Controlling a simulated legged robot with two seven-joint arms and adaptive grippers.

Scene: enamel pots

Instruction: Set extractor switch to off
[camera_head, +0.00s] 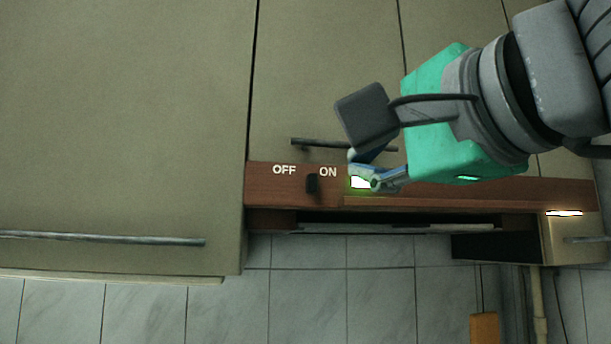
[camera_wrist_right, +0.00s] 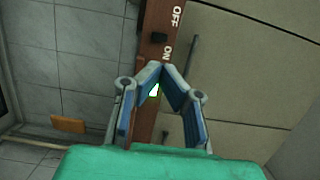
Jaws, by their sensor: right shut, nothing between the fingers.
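The extractor switch (camera_head: 312,184) is a small black slider on a reddish-brown wooden panel (camera_head: 263,185). It sits below and between the white words OFF and ON, nearer to ON. In the right wrist view the switch (camera_wrist_right: 158,38) shows just beyond the fingertips. My right gripper (camera_head: 358,172) comes in from the right, with its fingers to the right of the switch and apart from it. In the right wrist view its blue-padded fingers (camera_wrist_right: 154,68) meet at the tips, shut and empty. My left gripper is not in view.
A lit indicator (camera_head: 360,183) glows right of ON, partly behind my fingers. Cabinet doors with bar handles (camera_head: 340,145) lie above and to the left (camera_head: 105,239). The extractor's underside (camera_head: 400,228) and a tiled wall (camera_head: 310,300) are below. The panel left of the switch is clear.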

